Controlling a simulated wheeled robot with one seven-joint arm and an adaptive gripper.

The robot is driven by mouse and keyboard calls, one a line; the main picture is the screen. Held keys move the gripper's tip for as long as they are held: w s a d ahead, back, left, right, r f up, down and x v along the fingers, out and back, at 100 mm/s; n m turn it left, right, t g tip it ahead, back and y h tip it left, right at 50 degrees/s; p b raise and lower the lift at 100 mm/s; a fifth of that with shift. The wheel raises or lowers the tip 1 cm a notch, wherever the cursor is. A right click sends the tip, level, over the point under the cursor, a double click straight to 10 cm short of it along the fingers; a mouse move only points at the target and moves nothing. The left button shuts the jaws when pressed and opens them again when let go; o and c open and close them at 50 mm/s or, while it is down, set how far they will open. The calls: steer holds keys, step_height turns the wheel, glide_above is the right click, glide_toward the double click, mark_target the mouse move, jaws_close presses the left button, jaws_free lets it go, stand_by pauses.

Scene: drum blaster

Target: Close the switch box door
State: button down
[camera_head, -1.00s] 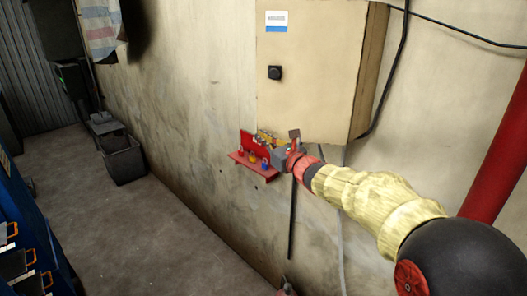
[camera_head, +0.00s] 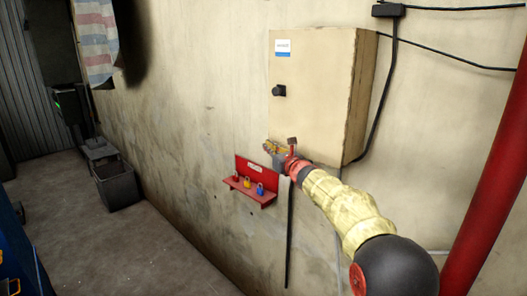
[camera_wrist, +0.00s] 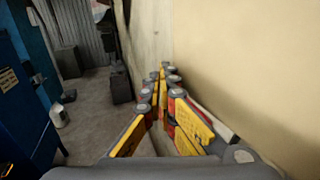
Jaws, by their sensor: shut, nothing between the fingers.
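The switch box (camera_head: 358,110) is a beige cabinet on the wall at the upper right of the head view. Its door (camera_head: 310,105) is the front face, with a white and blue label and a black knob (camera_head: 279,91). The door looks flush with the box; I see no gap at its edges. My gripper (camera_head: 268,146) is at the door's lower left corner, shut and empty. I cannot tell whether it touches the door. In the wrist view the yellow and grey fingers (camera_wrist: 162,72) are together, pointing along the wall, with a blurred beige surface close on the right.
A red shelf (camera_head: 262,199) with small padlocks is on the wall just below my gripper. A red pipe (camera_head: 485,200) runs at the right, and black cables run beside the box. A dark bin (camera_head: 117,185) stands at the left; the floor between is clear.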

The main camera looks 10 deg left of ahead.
steer(key=shift+w+d+r+p, duration=0.1)
steer(key=shift+w+d+p, duration=0.15)
steer(key=shift+w, duration=0.55)
steer(key=shift+w+d+p, duration=0.25)
steer(key=shift+w, duration=0.5)
steer(key=shift+s, duration=0.1)
